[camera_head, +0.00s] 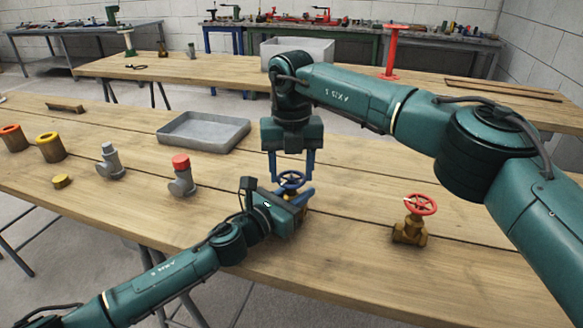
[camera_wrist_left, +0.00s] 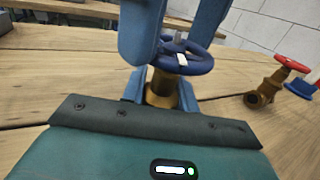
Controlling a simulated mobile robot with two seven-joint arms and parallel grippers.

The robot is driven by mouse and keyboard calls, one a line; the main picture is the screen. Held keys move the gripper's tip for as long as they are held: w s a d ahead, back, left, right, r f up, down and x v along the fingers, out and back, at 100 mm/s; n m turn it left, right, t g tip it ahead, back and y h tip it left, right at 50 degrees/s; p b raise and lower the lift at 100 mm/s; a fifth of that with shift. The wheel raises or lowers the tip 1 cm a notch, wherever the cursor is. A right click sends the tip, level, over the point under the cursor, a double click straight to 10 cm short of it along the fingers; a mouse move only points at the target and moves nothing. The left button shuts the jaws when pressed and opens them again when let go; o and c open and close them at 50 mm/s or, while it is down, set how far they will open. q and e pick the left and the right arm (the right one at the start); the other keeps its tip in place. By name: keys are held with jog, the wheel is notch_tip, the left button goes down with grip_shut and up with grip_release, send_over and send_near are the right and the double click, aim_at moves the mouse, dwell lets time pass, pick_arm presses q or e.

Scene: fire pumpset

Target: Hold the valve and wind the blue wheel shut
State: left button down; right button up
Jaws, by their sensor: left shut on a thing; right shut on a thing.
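The valve with the blue wheel (camera_head: 291,180) stands upright on the front wooden table, near the middle of the head view. Its blue wheel also shows in the left wrist view (camera_wrist_left: 187,62), above the brass body (camera_wrist_left: 160,90). My right gripper (camera_head: 291,178) comes down from above, with its blue fingers shut on the blue wheel. My left gripper (camera_head: 302,198) reaches in low from the left and is shut on the valve's body. The left gripper's own housing hides much of the body in the head view.
A brass valve with a red wheel (camera_head: 420,205) stands to the right. A grey tray (camera_head: 203,147) lies behind left. A grey fitting with a red cap (camera_head: 181,175), another grey fitting (camera_head: 110,161) and yellow-rimmed cup (camera_head: 50,147) stand left. The table's front edge is close.

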jog(key=m, duration=0.6)
pick_arm(q)
jog(key=shift+f, duration=0.1)
pick_arm(e)
jog(key=m, duration=0.6)
jog(key=shift+m, duration=0.4)
jog(key=o, duration=1)
notch_tip(320, 180, up, 12)
jog(key=shift+r, duration=0.1)
